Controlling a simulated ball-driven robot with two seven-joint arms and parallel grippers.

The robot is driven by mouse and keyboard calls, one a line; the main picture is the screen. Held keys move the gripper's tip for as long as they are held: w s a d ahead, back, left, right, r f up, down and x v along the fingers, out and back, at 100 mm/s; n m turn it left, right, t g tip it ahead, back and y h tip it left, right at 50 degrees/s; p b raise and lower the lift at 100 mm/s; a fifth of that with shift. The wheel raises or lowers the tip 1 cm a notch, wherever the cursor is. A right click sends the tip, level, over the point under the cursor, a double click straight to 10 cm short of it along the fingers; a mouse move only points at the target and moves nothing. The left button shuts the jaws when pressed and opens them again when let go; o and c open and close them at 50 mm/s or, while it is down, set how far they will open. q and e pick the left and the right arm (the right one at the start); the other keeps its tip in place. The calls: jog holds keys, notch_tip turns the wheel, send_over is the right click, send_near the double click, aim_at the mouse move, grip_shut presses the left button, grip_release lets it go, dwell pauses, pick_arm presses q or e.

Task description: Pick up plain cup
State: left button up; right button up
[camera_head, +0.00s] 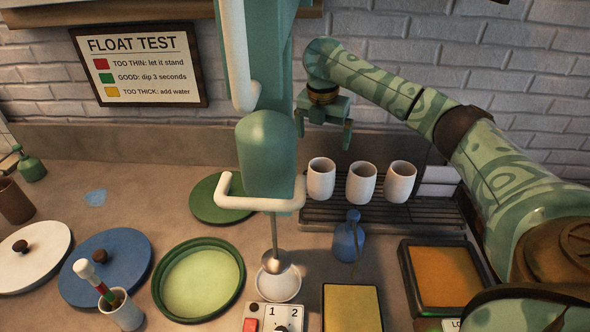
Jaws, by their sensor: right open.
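Three white cups stand upright in a row on a dark slatted rack (430,214): a left cup (321,181), a middle cup (361,184) and a right cup (400,183). All three look plain; I see no pattern on them. My right gripper (323,132) is open and empty, with its fingers pointing down. It appears above and behind the left cup, apart from all the cups. My left gripper does not show.
A green stand mixer (268,155) rises just left of the cups. An orange tray (445,277) and a green basin (202,281) are nearer.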

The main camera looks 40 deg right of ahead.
aim_at(322, 166)
jog(key=f+b, duration=0.1)
jog(key=f, duration=0.2)
jog(key=f+b, duration=0.2)
jog(key=f, duration=0.1)
jog(key=d+f+b, duration=0.1)
jog(key=f+b, duration=0.1)
jog(key=f, duration=0.1)
jog(key=shift+w+f, duration=0.3)
jog(key=shift+f, duration=0.1)
jog(key=shift+f+b, duration=0.4)
jog(key=shift+f, duration=0.2)
jog(key=f+b, duration=0.2)
jog(key=f, duration=0.1)
jog(key=f+b, duration=0.1)
jog(key=shift+w+d+f, duration=0.3)
jog(key=shift+d+f, duration=0.05)
jog(key=shift+f, duration=0.05)
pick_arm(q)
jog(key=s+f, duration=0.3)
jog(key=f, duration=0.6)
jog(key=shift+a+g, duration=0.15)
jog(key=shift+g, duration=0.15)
pick_arm(e)
jog(key=shift+r, duration=0.2)
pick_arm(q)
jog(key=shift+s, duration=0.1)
pick_arm(e)
jog(key=shift+s, duration=0.1)
jog(key=c, duration=1.2)
